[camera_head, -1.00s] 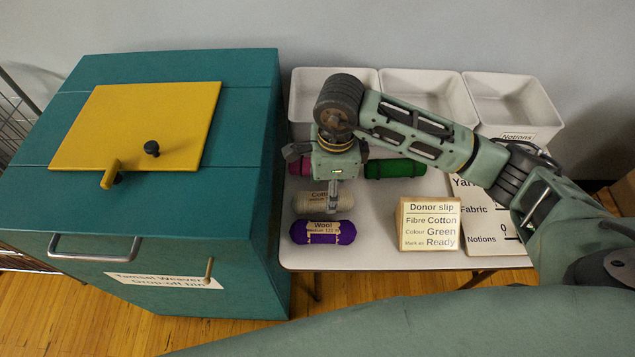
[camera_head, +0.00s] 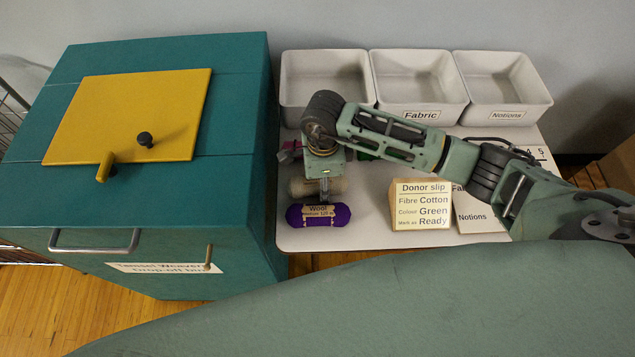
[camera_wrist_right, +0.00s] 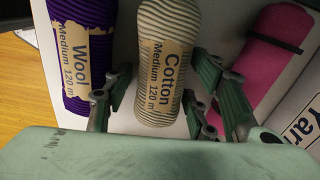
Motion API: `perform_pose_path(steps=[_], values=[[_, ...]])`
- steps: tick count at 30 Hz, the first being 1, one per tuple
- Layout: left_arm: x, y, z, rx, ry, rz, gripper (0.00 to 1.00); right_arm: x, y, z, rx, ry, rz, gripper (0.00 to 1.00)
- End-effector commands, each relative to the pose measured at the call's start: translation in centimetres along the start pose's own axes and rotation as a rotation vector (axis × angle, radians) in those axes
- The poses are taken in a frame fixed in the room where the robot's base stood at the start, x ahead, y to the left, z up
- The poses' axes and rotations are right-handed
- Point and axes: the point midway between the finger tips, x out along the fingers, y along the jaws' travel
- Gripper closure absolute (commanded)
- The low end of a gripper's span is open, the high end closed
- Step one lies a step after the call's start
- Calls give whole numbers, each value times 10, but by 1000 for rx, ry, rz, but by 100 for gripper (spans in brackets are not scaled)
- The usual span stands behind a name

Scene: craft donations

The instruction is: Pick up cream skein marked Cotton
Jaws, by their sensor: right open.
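The cream skein marked Cotton (camera_head: 299,188) lies on the white table behind the purple skein marked Wool (camera_head: 318,215). My right gripper (camera_head: 323,188) is over it, pointing down, and hides part of it. In the right wrist view the cream skein (camera_wrist_right: 168,50) lies between the open fingers of my right gripper (camera_wrist_right: 160,98). One finger is on the purple skein's (camera_wrist_right: 85,50) side and the others are on the pink skein's (camera_wrist_right: 262,65) side. I cannot tell whether any finger touches the cream skein. My left gripper is not in view.
White trays stand at the back, among them Fabric (camera_head: 421,114) and Notions (camera_head: 507,115). A Donor slip card (camera_head: 422,205) stands right of the skeins, beside a tally sheet (camera_head: 480,215). A teal bin (camera_head: 230,200) with a yellow lid (camera_head: 125,115) rises close on the left. A green skein is mostly hidden by my arm.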

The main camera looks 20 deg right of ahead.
Motion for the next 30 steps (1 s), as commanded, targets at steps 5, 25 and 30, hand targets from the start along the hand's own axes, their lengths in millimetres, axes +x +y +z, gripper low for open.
perform_pose_path(steps=[5,25,30], values=[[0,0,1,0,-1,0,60,0,0,0,0,-1,0,62],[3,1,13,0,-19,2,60,-9,-1,1,-1,-3,-2,85],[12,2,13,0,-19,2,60,-35,-2,1,-2,-4,-7,85]])
